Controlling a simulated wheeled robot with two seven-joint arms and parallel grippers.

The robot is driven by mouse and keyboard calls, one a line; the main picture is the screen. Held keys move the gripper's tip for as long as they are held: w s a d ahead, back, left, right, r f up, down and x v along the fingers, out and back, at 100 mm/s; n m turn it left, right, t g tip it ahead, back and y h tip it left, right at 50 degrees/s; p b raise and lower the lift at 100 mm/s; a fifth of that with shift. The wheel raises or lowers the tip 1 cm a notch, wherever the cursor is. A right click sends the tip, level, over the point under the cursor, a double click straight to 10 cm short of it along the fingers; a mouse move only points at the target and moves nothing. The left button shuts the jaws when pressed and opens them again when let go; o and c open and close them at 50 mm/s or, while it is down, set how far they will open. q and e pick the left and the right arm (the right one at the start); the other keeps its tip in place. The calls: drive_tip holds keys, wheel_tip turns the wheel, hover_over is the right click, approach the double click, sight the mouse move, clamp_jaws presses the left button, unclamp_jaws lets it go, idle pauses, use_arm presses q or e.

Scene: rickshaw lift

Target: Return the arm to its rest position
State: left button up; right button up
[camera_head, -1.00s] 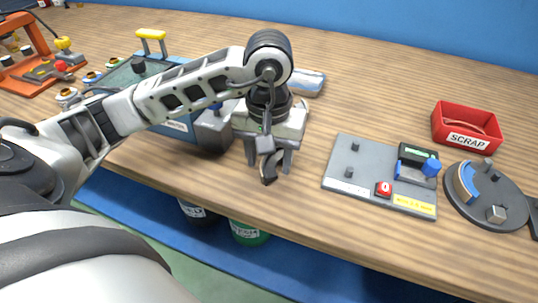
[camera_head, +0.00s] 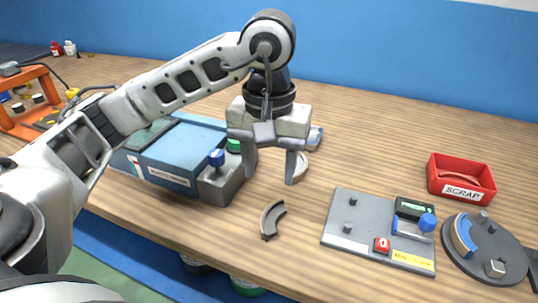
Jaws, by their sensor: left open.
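My left arm (camera_head: 190,82) reaches in from the left in the head view, raised over the bench. My left gripper (camera_head: 272,178) points down above the bench with its two fingers apart and nothing between them. A dark curved piece (camera_head: 271,219) lies on the bench just in front of and below the fingers, apart from them. My right gripper does not show.
A blue machine (camera_head: 180,158) with a blue knob stands left of the gripper. A grey fixture plate (camera_head: 375,229), a red scrap bin (camera_head: 461,178) and a round dark turntable (camera_head: 490,246) sit to the right. An orange frame (camera_head: 38,98) stands far left. The wooden bench's (camera_head: 400,125) back middle is clear.

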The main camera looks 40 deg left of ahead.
use_arm(q)
drive_tip(key=shift+r, duration=0.4)
